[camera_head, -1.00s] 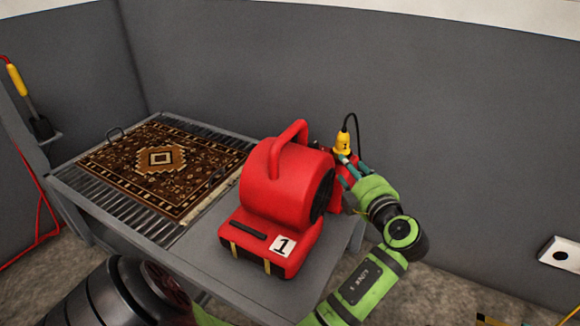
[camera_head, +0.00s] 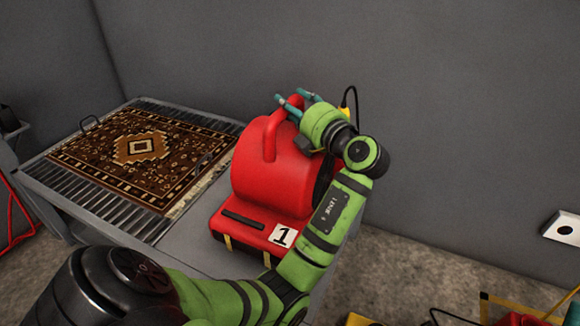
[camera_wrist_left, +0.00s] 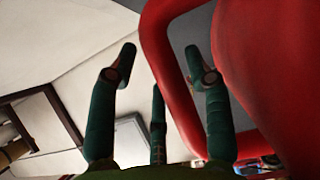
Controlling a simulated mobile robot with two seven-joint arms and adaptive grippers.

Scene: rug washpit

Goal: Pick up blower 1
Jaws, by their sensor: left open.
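Blower 1 (camera_head: 262,190) is a red rounded machine with a white label reading 1, standing upright on the near end of the grey table. Its red top handle (camera_head: 270,138) arches above the housing. My left gripper (camera_head: 292,101) is open at the top of the handle, just behind and right of it in the head view. In the left wrist view, the handle (camera_wrist_left: 166,62) runs between the open fingers, and the red housing (camera_wrist_left: 265,70) fills the right side. I cannot tell whether a finger touches the handle. My right gripper is not in view.
A patterned rug (camera_head: 140,150) lies on the slatted grey table (camera_head: 95,205) left of the blower. A yellow item (camera_head: 345,104) with a black cable is partly hidden behind my gripper. Grey walls stand close behind. Red and yellow objects (camera_head: 510,319) lie at bottom right.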

